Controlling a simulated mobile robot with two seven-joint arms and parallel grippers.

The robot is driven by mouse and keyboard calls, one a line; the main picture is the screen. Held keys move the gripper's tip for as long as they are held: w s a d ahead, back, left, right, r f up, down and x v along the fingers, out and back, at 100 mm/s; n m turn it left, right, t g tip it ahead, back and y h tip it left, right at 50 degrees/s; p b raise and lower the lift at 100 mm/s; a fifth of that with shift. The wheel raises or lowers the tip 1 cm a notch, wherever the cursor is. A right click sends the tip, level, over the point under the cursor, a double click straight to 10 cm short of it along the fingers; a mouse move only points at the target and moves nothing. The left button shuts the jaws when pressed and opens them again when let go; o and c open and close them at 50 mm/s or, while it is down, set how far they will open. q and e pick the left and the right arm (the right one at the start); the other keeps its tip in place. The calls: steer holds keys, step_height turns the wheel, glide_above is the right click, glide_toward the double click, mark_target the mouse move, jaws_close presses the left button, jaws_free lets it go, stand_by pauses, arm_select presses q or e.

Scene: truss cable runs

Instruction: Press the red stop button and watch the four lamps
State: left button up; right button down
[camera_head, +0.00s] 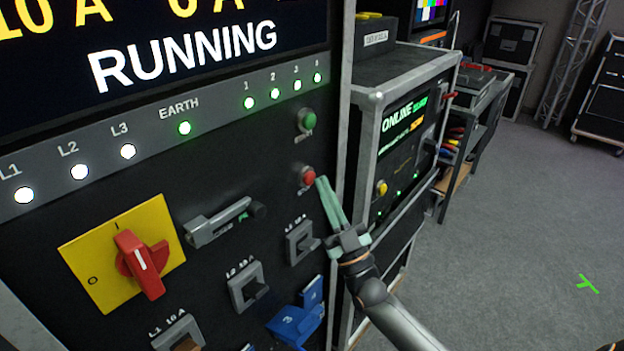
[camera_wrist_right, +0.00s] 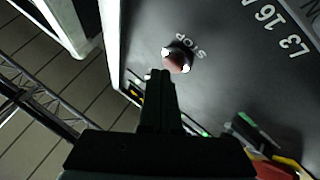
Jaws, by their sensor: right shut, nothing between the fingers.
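The red stop button (camera_head: 308,176) is on the dark panel, below the green button (camera_head: 307,121). It also shows in the right wrist view (camera_wrist_right: 177,62), beside the word STOP. My right gripper (camera_head: 323,181) is shut and empty, with its fingertips close beside the red button; I cannot tell whether they touch it. In the right wrist view my gripper's fingers (camera_wrist_right: 158,78) point at the button's lower edge. The lamps numbered 1 (camera_head: 249,103), 2 (camera_head: 275,93), 3 (camera_head: 297,85) and 4 (camera_head: 317,78) glow green. My left gripper is not in view.
The display (camera_head: 180,45) reads RUNNING. L1, L2, L3 and EARTH lamps are lit. A red rotary switch (camera_head: 142,262) on a yellow plate and a lever handle (camera_head: 222,220) stick out from the panel. A rack (camera_head: 405,65) stands to the right. The grey floor (camera_head: 500,220) is open.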

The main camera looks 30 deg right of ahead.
steer(key=shift+w+a, duration=0.15)
steer(key=shift+w, duration=0.2)
stand_by(0.5)
steer(key=shift+s, duration=0.1)
steer(key=shift+s+d, duration=0.35)
steer(key=shift+s, duration=0.35)
steer(key=s, duration=0.1)
steer(key=s+d+p, duration=0.1)
steer(key=s, duration=0.1)
steer(key=s+d+p, duration=0.1)
steer(key=shift+s, duration=0.3)
stand_by(0.9)
